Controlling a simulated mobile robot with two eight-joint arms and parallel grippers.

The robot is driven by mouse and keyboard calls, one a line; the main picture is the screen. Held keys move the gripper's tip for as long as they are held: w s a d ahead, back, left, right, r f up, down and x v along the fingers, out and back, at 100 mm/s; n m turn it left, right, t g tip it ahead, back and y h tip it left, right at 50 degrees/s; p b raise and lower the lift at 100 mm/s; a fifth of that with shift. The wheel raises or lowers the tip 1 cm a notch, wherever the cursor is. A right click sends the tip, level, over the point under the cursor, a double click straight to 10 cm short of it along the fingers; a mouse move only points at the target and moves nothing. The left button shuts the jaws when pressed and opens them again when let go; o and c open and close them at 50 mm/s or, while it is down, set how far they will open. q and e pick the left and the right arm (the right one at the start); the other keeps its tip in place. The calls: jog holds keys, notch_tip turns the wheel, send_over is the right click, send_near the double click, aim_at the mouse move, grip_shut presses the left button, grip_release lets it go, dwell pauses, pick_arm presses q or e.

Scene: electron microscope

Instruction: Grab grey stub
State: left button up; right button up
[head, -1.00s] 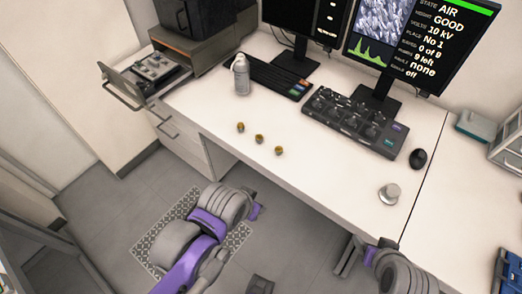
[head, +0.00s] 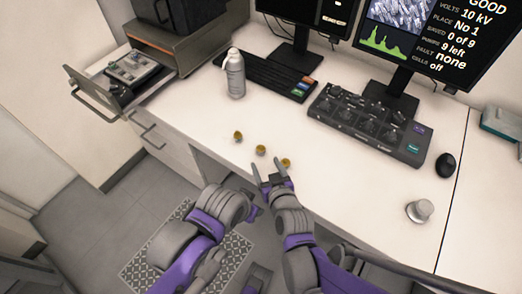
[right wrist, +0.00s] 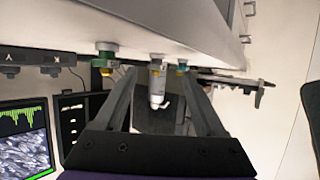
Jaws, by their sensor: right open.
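Three small gold-brown stubs stand in a slanting row on the white desk in the head view: a left stub (head: 238,136), a middle stub (head: 260,150) and a right stub (head: 286,162). I cannot tell which is grey. My right gripper (head: 268,166) is open and empty at the near end of the row, its right finger close to the right stub and partly over it. In the right wrist view, a stub (right wrist: 105,62) shows near the left finger and another (right wrist: 182,68) near the right one. My left gripper's jaws cannot be made out.
A spray bottle (head: 235,75) stands behind the stubs. A keyboard (head: 268,78) and control panel (head: 370,125) lie farther back. A round grey metal piece (head: 420,210) and a mouse (head: 445,164) are at the right. An open drawer (head: 130,80) is at the left.

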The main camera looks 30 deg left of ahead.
aim_at(262, 152)
jog(key=x, duration=0.6)
jog(key=shift+w+r, duration=0.4)
grip_shut()
